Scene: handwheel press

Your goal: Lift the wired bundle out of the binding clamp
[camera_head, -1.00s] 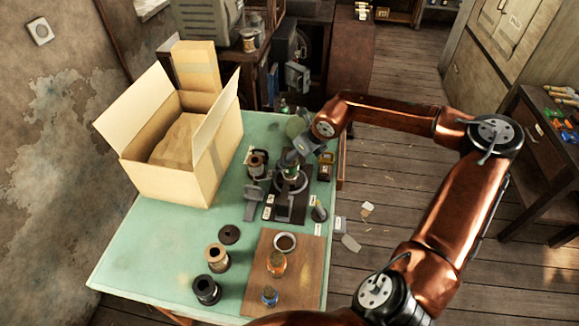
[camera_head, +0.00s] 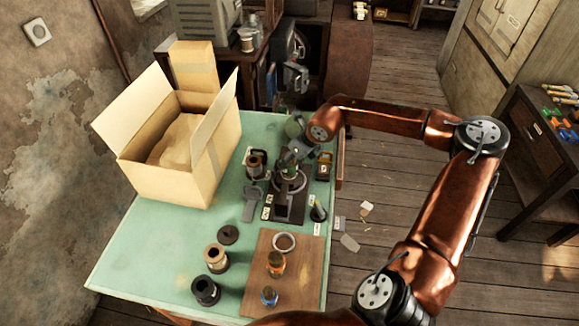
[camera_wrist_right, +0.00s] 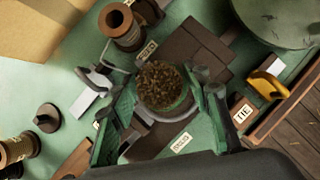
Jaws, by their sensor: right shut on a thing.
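The bundle (camera_wrist_right: 162,86), a round bunch of brown stalks with a green side, is seen end-on in the right wrist view. My right gripper (camera_wrist_right: 162,98) is shut on it, with a finger on each side. The binding clamp, a dark stand with a grey ring, is on the bench in the head view (camera_head: 288,207). In the wrist view its grey ring (camera_wrist_right: 152,137) shows below and beside the bundle. I cannot tell whether the bundle is clear of it. In the head view my right gripper (camera_head: 290,162) is over the clamp and largely hides the bundle. My left gripper is not in view.
An open cardboard box (camera_head: 190,165) stands on the bench left of the clamp. Spools (camera_head: 216,259) and a wooden board (camera_head: 295,250) with small jars are at the front. A yellow-handled tool (camera_wrist_right: 268,85) lies near the bench's right edge.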

